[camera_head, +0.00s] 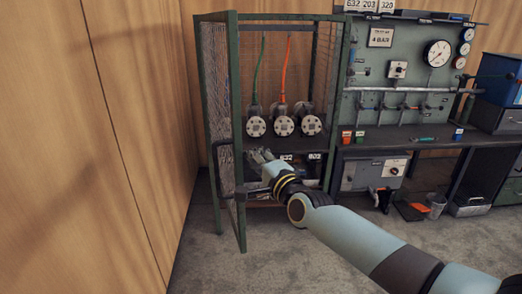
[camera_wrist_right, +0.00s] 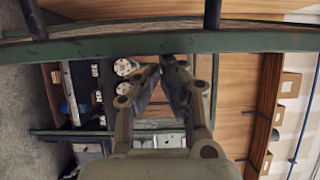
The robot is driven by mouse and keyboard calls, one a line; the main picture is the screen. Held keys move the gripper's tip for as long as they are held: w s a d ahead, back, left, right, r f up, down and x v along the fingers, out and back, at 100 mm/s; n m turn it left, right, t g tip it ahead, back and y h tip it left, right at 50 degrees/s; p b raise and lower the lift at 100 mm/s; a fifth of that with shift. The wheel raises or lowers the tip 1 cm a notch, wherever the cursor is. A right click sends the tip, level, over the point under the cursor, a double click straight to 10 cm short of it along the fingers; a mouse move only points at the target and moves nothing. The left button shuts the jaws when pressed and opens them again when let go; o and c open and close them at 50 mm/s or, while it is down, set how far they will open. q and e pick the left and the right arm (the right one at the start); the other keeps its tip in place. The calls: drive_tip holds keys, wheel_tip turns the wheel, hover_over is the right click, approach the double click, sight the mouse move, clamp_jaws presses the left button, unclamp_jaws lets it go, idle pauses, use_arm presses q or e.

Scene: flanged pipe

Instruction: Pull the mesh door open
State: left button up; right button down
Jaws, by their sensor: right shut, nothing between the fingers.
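The mesh door (camera_head: 222,100) has a green frame and stands swung out on the left side of the cage, its free edge toward me. A black handle (camera_head: 215,165) bows out from that edge. My right gripper (camera_head: 262,157) is right of the door, in front of the cage opening. In the wrist view its fingers (camera_wrist_right: 170,62) are shut and empty, with the tips close to a green frame bar (camera_wrist_right: 110,46); I cannot tell whether they touch it. Two dark handle posts (camera_wrist_right: 212,14) rise beyond the bar. My left gripper is not in view.
Inside the cage, several flanged ends (camera_head: 283,126) sit on a shelf with a green and an orange hose above. A gauge panel (camera_head: 400,75) and workbench (camera_head: 390,138) stand to the right. A wooden wall (camera_head: 120,120) is close on the left. The floor (camera_head: 225,265) in front is clear.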

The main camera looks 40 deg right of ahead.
use_arm(q)
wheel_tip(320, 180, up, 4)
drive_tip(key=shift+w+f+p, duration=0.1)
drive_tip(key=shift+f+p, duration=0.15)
drive_tip(key=shift+p, duration=0.8)
use_arm(e)
drive_tip(key=w+a, duration=0.2)
drive_tip(key=a, duration=0.5)
drive_tip(key=w+a+h, duration=0.1)
drive_tip(key=w+a, duration=0.2)
drive_tip(key=a, duration=0.4)
drive_tip(key=shift+a+r+m+h, duration=0.2)
drive_tip(key=shift+m+h, duration=0.1)
drive_tip(key=shift+m, duration=0.1)
drive_tip(key=shift+d, duration=0.1)
